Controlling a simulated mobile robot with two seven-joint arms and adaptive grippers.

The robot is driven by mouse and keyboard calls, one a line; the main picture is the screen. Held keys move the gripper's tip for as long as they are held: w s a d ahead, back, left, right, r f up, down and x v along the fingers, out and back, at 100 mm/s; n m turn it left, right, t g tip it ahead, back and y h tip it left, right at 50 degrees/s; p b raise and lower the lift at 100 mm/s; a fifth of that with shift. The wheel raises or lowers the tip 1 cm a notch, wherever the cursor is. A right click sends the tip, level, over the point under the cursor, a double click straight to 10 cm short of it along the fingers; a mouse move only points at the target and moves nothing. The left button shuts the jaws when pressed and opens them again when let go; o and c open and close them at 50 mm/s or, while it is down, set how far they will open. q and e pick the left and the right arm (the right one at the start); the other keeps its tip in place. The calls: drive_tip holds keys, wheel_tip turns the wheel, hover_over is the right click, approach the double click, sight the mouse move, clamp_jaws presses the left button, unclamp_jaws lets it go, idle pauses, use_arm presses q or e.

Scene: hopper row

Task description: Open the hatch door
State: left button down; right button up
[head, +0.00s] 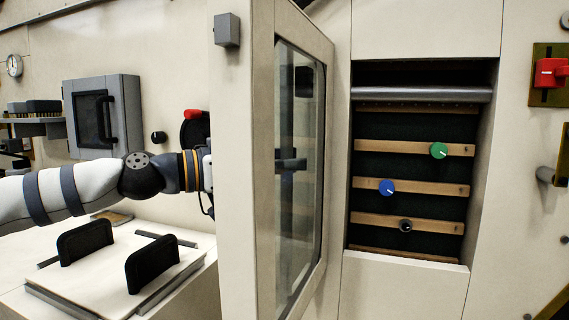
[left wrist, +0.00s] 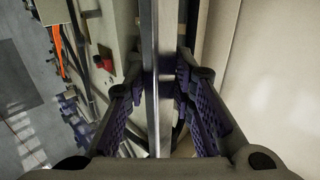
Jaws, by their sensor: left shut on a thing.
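The hatch door (head: 238,190) is a cream panel with a framed window. In the head view it stands swung out, well away from its opening (head: 412,210), whose dark inside shows. My left arm comes in from the left and ends at the door's left side, where the door hides the fingers. In the left wrist view my left gripper (left wrist: 165,85) has its two dark ridged fingers on either side of a grey metal bar (left wrist: 150,45), which looks like the door's handle, and is shut on it. My right gripper is not in view.
Inside the opening are wooden slats with a green knob (head: 439,151), a blue knob (head: 387,187) and a dark knob (head: 406,225). A red switch (head: 551,73) is on the wall at right. A low tray with black uprights (head: 85,241) stands below my left arm.

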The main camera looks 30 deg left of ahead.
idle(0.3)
use_arm(q)
drive_tip(key=c, duration=1.7)
unclamp_jaws()
drive_tip(key=shift+o, duration=1.1)
drive_tip(key=shift+w+d, duration=0.1)
drive_tip(key=v, duration=1.2)
